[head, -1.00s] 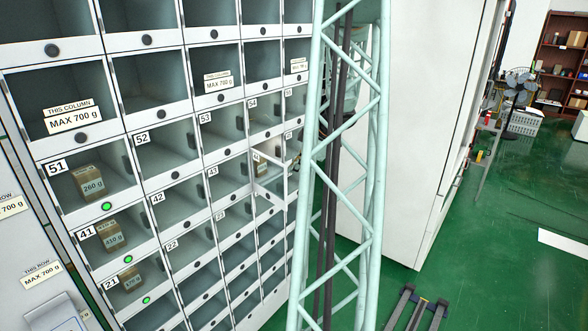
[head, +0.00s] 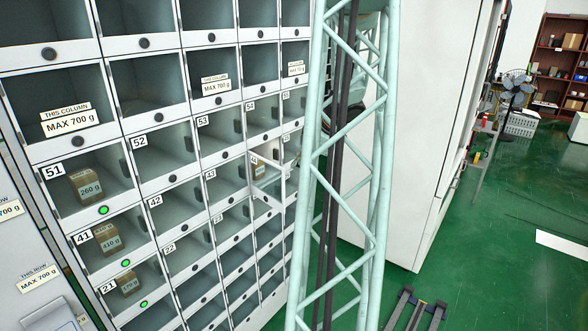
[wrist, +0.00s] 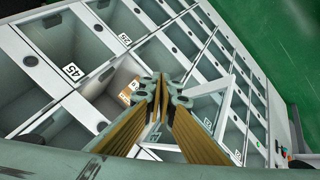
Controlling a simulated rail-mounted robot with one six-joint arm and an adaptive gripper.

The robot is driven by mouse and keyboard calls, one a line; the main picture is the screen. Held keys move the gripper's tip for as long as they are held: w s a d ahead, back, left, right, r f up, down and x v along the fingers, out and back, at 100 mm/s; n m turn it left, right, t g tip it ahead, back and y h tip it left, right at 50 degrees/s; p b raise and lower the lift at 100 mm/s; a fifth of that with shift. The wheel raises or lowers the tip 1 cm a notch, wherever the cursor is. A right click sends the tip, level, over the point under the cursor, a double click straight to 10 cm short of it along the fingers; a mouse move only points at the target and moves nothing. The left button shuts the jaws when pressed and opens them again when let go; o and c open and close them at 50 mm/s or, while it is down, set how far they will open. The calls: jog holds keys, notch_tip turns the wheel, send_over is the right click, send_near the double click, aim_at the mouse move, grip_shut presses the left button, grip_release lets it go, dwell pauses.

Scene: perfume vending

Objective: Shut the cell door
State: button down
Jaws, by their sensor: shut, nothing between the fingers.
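The open cell door (head: 267,180) is a white-framed, clear-paned flap in the middle rows of the locker wall, swung outward at an angle. In the wrist view its frame (wrist: 208,88) stands out to the right of my gripper (wrist: 160,86). The fingers are shut, empty and point at the cell fronts, close to the door's frame; I cannot tell whether they touch it. A brown box with a label (wrist: 127,94) sits in a cell just left of the fingers. In the head view my gripper is not clearly visible, mostly hidden behind my column.
The locker wall (head: 172,178) has many numbered cells. Brown boxes sit in the left column, including one marked 260 g (head: 88,187) in cell 51. A tall white cabinet (head: 425,120) stands to the right. Green floor (head: 500,240) lies open beyond it.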

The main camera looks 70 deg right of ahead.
jog(key=v, duration=0.7)
dwell(0.6)
